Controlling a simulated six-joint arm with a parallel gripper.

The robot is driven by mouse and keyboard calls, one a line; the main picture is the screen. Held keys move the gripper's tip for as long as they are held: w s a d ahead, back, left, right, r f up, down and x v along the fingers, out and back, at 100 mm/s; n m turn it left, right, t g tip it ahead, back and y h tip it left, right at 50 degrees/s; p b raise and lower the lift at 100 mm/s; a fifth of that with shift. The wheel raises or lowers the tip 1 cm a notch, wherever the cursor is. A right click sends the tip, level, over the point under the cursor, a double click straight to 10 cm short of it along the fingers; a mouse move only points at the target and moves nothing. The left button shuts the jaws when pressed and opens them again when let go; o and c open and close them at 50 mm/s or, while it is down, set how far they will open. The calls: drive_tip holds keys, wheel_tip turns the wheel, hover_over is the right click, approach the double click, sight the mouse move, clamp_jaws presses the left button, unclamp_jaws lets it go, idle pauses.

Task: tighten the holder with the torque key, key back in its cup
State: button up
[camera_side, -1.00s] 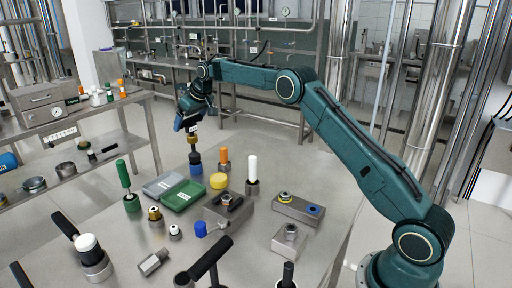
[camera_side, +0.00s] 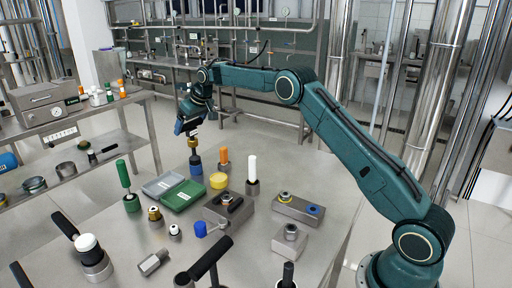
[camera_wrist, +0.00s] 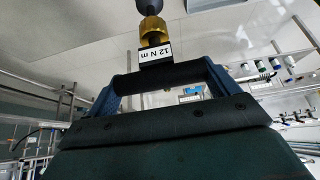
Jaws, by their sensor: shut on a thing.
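My gripper (camera_side: 187,124) is at the far side of the table, shut on the torque key (camera_side: 193,142). The key has a brass collar and a white label reading "12 N m" (camera_wrist: 155,53) in the wrist view. Its dark lower part points down at a blue cup (camera_side: 195,168); I cannot tell how far it sits inside. A grey block with a dark clamp-like part (camera_side: 228,210), perhaps the holder, sits mid-table, apart from the gripper.
A white-topped post (camera_side: 252,172) and a grey block with rings (camera_side: 298,209) stand further right. Black-handled tools occupy the front. The table's far right is clear.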

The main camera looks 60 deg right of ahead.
drive_tip(key=shift+f, duration=0.95)
drive_tip(key=o, duration=1.4)
drive_tip(key=shift+f, duration=0.1)
drive_tip(key=shift+o, duration=0.2)
drive_tip(key=shift+s, duration=0.1)
drive_tip(key=v, duration=1.4)
wheel_tip(320, 180, up, 4)
drive_tip(key=shift+f, duration=0.1)
